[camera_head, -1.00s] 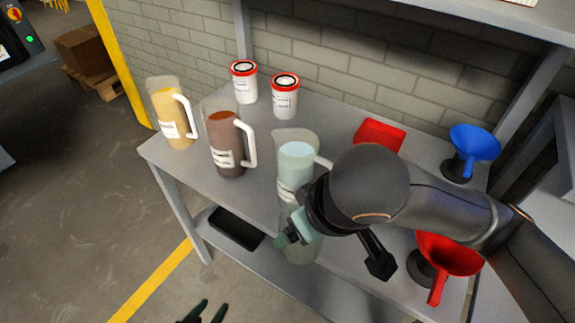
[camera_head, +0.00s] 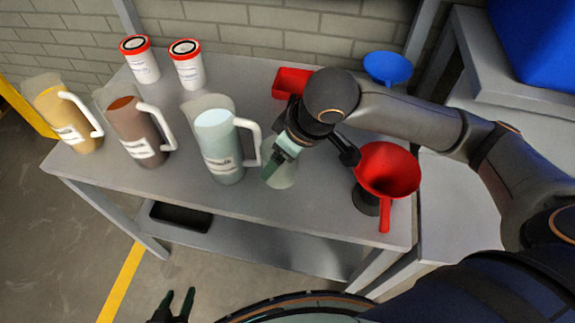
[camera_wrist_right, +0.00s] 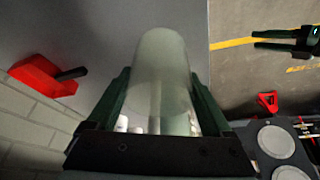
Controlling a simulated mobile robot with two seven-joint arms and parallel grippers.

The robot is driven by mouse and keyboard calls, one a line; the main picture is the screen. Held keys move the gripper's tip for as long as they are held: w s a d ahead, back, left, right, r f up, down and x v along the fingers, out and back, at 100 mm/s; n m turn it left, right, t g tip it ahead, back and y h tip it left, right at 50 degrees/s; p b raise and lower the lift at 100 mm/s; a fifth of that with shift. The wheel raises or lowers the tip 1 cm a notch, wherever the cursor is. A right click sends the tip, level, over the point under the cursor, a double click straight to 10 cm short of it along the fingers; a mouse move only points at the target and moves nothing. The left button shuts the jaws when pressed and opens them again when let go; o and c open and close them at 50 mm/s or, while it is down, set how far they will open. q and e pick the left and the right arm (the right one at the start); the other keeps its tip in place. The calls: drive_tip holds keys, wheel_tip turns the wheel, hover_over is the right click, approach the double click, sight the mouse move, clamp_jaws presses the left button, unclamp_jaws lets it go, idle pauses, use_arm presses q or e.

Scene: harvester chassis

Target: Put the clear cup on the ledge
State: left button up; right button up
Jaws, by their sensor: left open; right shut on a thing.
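The clear cup (camera_head: 283,176) is in my right gripper (camera_head: 276,166), just right of the light-blue pitcher. In the right wrist view the cup (camera_wrist_right: 160,75) stands between the two dark green fingers, which are shut on its sides. I cannot tell whether its bottom touches the tabletop. My left gripper (camera_head: 178,304) is open and empty at the bottom of the head view, in front of the table. I cannot tell which surface is the ledge.
The grey table (camera_head: 250,205) holds a yellow pitcher (camera_head: 68,118), a brown pitcher (camera_head: 133,130), the light-blue pitcher (camera_head: 220,150), two white red-lidded tubs, a red scoop (camera_head: 290,84), a blue funnel (camera_head: 388,68) and a red funnel (camera_head: 388,170). A black tray (camera_head: 180,216) lies on the lower shelf.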

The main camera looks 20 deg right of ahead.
drive_tip(key=shift+w+d+f, duration=0.3)
drive_tip(key=shift+d+f, duration=0.1)
drive_tip(key=shift+f, duration=0.2)
drive_tip(key=shift+w+d+f, duration=0.25)
drive_tip(key=shift+d+f, duration=0.1)
drive_tip(key=shift+f, duration=0.25)
drive_tip(key=shift+w+d+f+b, duration=0.1)
drive_tip(key=shift+d+f+b, duration=0.05)
drive_tip(key=shift+f, duration=0.75)
drive_tip(key=shift+w+d+f+b, duration=0.1)
drive_tip(key=shift+f+b, duration=0.05)
drive_tip(key=shift+f, duration=0.75)
drive_tip(key=shift+f, duration=0.1)
drive_tip(key=o, duration=1.1)
drive_tip(key=shift+o, duration=0.2)
